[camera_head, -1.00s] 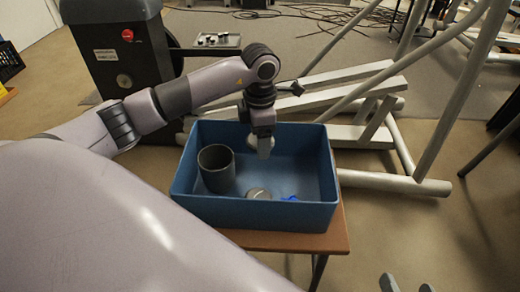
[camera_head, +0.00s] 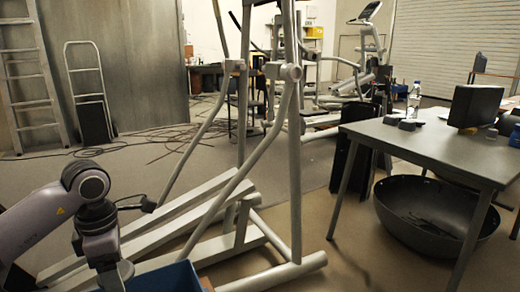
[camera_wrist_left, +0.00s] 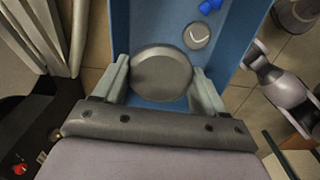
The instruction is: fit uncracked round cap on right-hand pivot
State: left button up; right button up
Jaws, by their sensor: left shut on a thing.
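My left gripper (camera_wrist_left: 160,87) is shut on a round grey cap (camera_wrist_left: 162,73), which sits flat between its two fingers over the blue bin (camera_wrist_left: 234,50). No crack shows on the cap's visible face. In the head view the left wrist is at the lower left above the bin's edge (camera_head: 165,277); the fingertips and cap are hard to make out there. The right-hand pivot (camera_head: 290,72) is on the upright grey frame of the elliptical, upper middle of the head view. The left-hand pivot (camera_head: 234,65) is beside it. My right gripper does not show.
A second disc (camera_wrist_left: 196,36) with a light mark lies in the bin near a blue piece (camera_wrist_left: 209,6). Slanting grey elliptical bars (camera_head: 228,190) stand between my left arm and the pivots. A table (camera_head: 430,140) and a black basin (camera_head: 435,215) are at the right.

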pick_arm(q)
jog(key=m, duration=0.2)
jog(key=d+m, duration=0.1)
jog(key=m, duration=0.1)
jog(key=s+d+m, duration=0.1)
jog(key=m, duration=0.2)
jog(key=s+d+m, duration=0.1)
jog(key=m, duration=0.1)
jog(key=d+m, duration=0.1)
jog(key=m, duration=0.1)
jog(key=shift+s+f, duration=0.1)
jog(key=shift+s, duration=0.05)
notch_tip(320, 180, up, 23)
jog(key=m+p, duration=1.3)
jog(key=p, duration=1.3)
send_over(128, 282)
jog(key=s+d, duration=0.4)
jog(key=shift+s+d+r+p, duration=0.1)
jog(key=shift+r+p, duration=0.65)
jog(key=shift+p, duration=0.15)
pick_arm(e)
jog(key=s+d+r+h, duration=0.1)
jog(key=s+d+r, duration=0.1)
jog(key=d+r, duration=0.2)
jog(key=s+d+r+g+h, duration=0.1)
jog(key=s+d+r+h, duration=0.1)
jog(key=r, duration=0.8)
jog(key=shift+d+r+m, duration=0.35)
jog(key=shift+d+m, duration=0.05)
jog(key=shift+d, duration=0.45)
